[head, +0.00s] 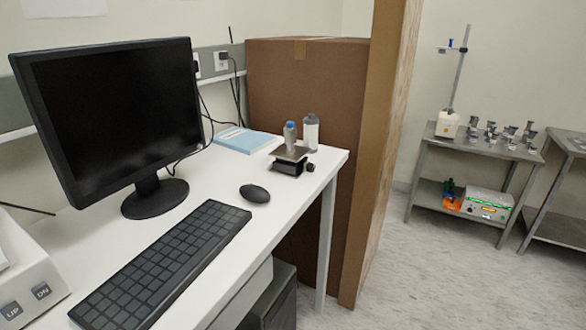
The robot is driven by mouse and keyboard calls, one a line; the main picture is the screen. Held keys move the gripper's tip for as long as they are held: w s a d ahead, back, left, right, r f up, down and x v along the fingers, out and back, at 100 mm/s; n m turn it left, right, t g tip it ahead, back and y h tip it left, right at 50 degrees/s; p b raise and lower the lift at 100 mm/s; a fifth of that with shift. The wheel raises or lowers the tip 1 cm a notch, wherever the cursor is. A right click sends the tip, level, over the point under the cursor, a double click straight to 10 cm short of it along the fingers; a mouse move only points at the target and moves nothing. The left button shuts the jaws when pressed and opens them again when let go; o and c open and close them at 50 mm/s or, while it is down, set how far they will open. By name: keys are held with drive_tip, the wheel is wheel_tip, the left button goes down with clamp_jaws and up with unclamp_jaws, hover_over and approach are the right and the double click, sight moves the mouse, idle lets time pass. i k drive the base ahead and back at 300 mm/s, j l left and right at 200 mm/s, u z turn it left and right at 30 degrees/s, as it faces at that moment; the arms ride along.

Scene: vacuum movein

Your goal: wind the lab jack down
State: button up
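The lab jack (288,167) is small and black with a flat top plate. It stands near the far right corner of the white desk. A dark knob (310,167) shows on its right side. A small bottle with a blue cap (290,135) appears to stand on the top plate. How high the jack is raised is hard to tell at this size. My gripper is not in view.
A larger bottle (311,133) stands behind the jack, and a blue book (244,140) lies to its left. A mouse (254,194), keyboard (165,262) and monitor (115,110) occupy the desk. A tall cardboard box (310,85) stands behind the desk's end. Floor (430,280) at right is clear.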

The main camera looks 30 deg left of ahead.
sight(310, 167)
drive_tip(key=i+j, duration=0.2)
drive_tip(key=i, duration=0.3)
drive_tip(key=i+j+u, duration=0.15)
drive_tip(key=i, duration=0.3)
drive_tip(key=j, duration=0.1)
